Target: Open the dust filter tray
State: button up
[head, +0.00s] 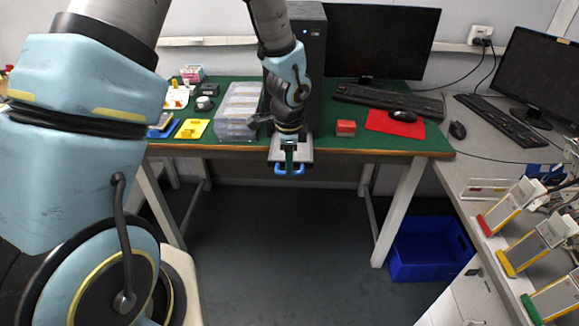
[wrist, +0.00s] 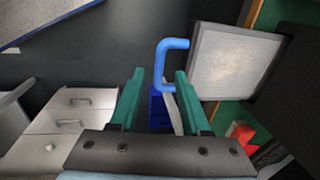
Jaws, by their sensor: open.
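The dust filter tray (head: 276,155) is a flat grey panel with a blue U-shaped handle (head: 289,171) on its front. It juts out past the table's front edge, below the black computer tower (head: 309,60). In the wrist view the tray (wrist: 232,62) shows its pale mesh face, with the blue handle (wrist: 172,44) at its left. My gripper (head: 288,150) is over the tray in the head view. Its green fingers (wrist: 160,75) are open, and the handle's outer bar shows between their tips. I cannot tell whether they touch it. My arm hides part of the tower.
Clear stacked boxes (head: 239,112) stand left of the tower. A red block (head: 346,128), a red mouse mat (head: 392,123) and a keyboard (head: 385,100) lie to its right. A blue crate (head: 428,250) is on the floor. The floor before the table is clear.

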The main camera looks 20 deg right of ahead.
notch_tip(320, 180, up, 8)
jog(key=s, duration=0.1)
jog(key=shift+s+a+r, duration=0.2)
jog(key=shift+a+r, duration=0.05)
jog(key=shift+a, duration=0.1)
jog(key=s+a+r+n, duration=0.1)
jog(key=a+r+n, duration=0.1)
jog(key=a+n, duration=0.9)
jog(key=s+a+r+n, duration=0.1)
jog(key=a+r+n, duration=0.1)
jog(key=a+n, duration=0.8)
jog(key=a, duration=0.8)
jog(key=shift+s+a+r+n+y, duration=0.2)
jog(key=shift+n+y, duration=0.1)
jog(key=shift+n, duration=0.1)
